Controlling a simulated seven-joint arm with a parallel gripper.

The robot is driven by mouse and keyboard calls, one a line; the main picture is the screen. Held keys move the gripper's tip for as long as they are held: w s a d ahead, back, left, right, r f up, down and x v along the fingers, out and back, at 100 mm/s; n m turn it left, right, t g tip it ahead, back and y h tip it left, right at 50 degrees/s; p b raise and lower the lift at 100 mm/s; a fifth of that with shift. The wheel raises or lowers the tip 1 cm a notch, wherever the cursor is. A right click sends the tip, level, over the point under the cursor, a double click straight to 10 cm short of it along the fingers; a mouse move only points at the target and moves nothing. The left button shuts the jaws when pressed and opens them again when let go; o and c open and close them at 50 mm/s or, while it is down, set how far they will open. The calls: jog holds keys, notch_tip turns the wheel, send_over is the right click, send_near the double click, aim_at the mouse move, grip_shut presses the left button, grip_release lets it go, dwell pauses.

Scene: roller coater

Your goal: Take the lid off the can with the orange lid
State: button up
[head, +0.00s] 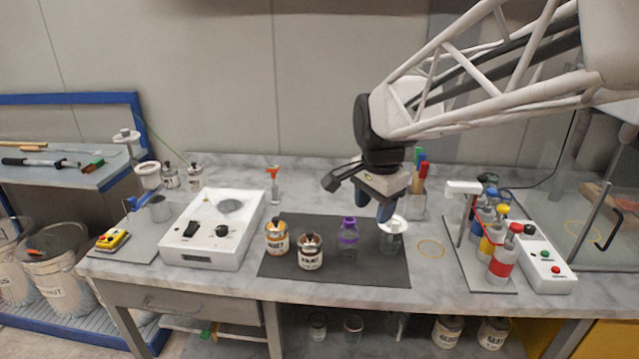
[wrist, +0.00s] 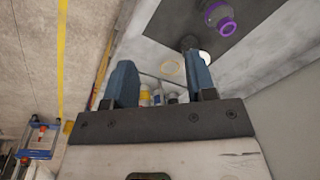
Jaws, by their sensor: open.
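The can with the orange lid (head: 277,236) stands upright at the left of the dark mat (head: 285,267). Its lid has a dark knob and is on the can. My gripper (head: 375,205) is open and empty, in the air above the right part of the mat, to the right of the can. In the wrist view, its two blue fingers (wrist: 160,65) are spread with nothing held between them. The orange-lidded can does not show in the wrist view.
A brown-lidded can (head: 310,253) stands close at the can's right. A purple-capped bottle (head: 348,240) and a clear jar with a white top (head: 391,235) stand farther right. A white device (head: 212,230) is at the left, a bottle rack (head: 490,240) at the right.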

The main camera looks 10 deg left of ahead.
jog(key=w+a+f+m, duration=0.3)
jog(key=w+a+m, duration=0.1)
jog(key=w+a, duration=0.55)
jog(key=m+g, duration=0.1)
jog(key=m, duration=0.4)
send_over(275, 219)
jog(key=f, duration=0.5)
jog(key=shift+w+a+f, duration=0.1)
jog(key=shift+w+a, duration=0.1)
jog(key=shift+w, duration=0.05)
jog(key=shift+f, duration=1.3)
jog(key=shift+s+d+f, duration=0.1)
jog(key=shift+d+f, duration=0.05)
jog(key=shift+f, duration=1.15)
jog(key=shift+s+d+f, duration=0.1)
jog(key=shift+f, duration=1.2)
grip_shut()
